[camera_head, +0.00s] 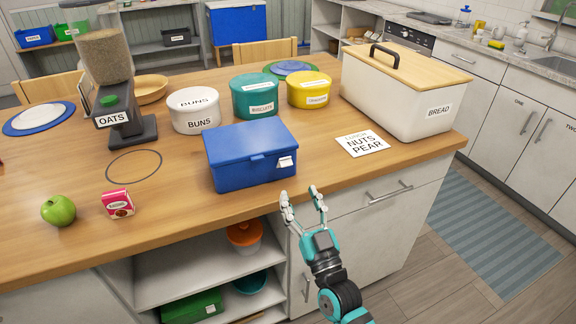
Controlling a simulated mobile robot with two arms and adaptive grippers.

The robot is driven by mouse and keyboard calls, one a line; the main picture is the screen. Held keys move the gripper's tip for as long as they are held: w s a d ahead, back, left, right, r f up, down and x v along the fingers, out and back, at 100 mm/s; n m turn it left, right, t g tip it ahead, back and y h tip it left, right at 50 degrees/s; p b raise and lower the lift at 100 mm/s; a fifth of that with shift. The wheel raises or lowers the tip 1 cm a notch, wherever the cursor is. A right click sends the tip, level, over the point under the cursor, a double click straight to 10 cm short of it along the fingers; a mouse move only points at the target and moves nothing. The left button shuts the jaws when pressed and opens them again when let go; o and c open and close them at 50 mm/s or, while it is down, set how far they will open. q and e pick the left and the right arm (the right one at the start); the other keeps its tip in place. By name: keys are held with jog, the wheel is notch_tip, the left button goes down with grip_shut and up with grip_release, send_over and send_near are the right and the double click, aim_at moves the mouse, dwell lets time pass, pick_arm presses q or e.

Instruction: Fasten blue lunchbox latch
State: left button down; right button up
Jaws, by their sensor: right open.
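The blue lunchbox (238,168) sits on the wooden counter near its front edge, with its lid down. My left gripper is not in view.
A card reading nuts and pear (362,141) lies right of the lunchbox. The bread bin (390,97), buns tub (193,116) and biscuits tub (254,98) stand behind. A raisin box (118,204) and apple (58,210) lie left. Open shelves sit below the counter.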

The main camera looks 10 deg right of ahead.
aim_at(285, 165)
jog(key=x, duration=0.8)
jog(key=shift+w+a+p, duration=0.1)
jog(key=shift+w+p, duration=0.1)
jog(key=shift+p, duration=0.15)
